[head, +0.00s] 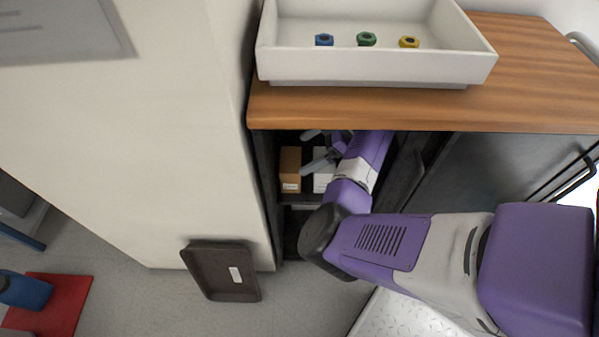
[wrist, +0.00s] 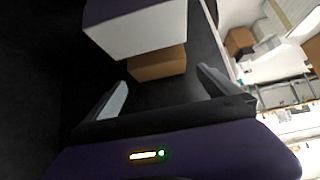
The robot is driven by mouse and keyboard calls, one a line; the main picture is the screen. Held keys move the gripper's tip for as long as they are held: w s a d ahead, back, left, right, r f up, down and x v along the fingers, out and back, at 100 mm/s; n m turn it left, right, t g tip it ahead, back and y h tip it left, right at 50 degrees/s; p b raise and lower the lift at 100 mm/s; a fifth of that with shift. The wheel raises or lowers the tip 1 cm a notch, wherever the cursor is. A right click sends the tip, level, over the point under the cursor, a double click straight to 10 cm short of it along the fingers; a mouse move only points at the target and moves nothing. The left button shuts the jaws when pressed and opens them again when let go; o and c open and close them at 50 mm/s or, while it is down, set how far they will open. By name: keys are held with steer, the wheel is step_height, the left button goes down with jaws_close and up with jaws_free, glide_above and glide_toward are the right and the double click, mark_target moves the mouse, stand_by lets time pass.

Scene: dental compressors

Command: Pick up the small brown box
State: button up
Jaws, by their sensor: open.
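The small brown box (head: 290,170) stands on a shelf inside the dark cabinet, at the left end of its opening in the head view. It also shows in the wrist view (wrist: 158,65), partly covered by a white box (wrist: 150,32). The white box shows in the head view (head: 322,182) just right of the brown one. My gripper (head: 307,152) reaches into the cabinet near both boxes. In the wrist view my gripper (wrist: 166,88) has its fingers spread apart, with the brown box visible ahead between them and nothing held.
The cabinet's wooden top (head: 400,105) carries a white tray (head: 375,68) with blue, green and yellow nuts. The cabinet's left side wall is close to the boxes. A pale wall panel stands left of the cabinet.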

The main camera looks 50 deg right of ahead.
mark_target(293, 160)
steer(key=b+x, duration=0.1)
steer(key=x, duration=0.6)
steer(key=shift+w+f+b, duration=0.1)
steer(key=shift+w+b, duration=0.05)
steer(key=shift+b, duration=0.15)
steer(key=c, duration=1.2)
